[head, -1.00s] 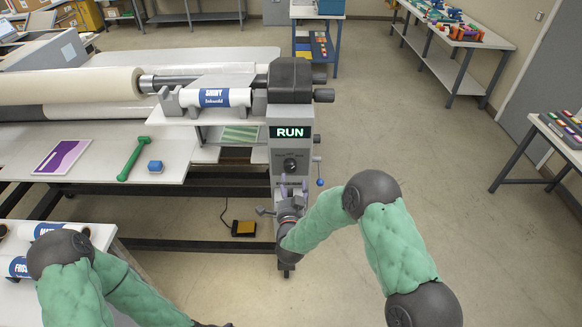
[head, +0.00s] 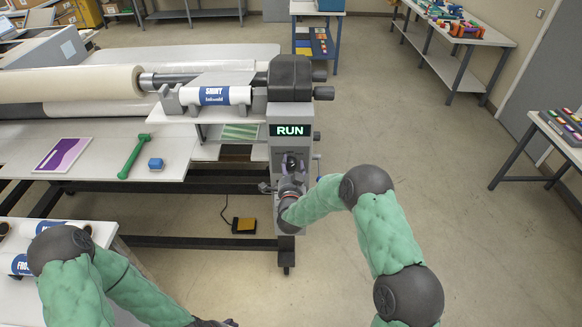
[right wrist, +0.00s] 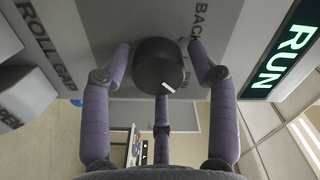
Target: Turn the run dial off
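The run dial (right wrist: 160,66) is a dark round knob on the grey control post (head: 284,215), with a white mark on its rim. The lit display (head: 290,131) above it reads RUN in green. My right gripper (head: 292,165) is at the dial. In the right wrist view its purple fingers are spread, one on each side of the knob and a third below it in the picture. Gaps show between the two side fingers and the knob, so it is open. My left gripper (head: 215,323) shows only as a dark bit at the bottom edge; its fingers are hidden.
A yellow foot pedal (head: 244,225) lies on the floor left of the post.

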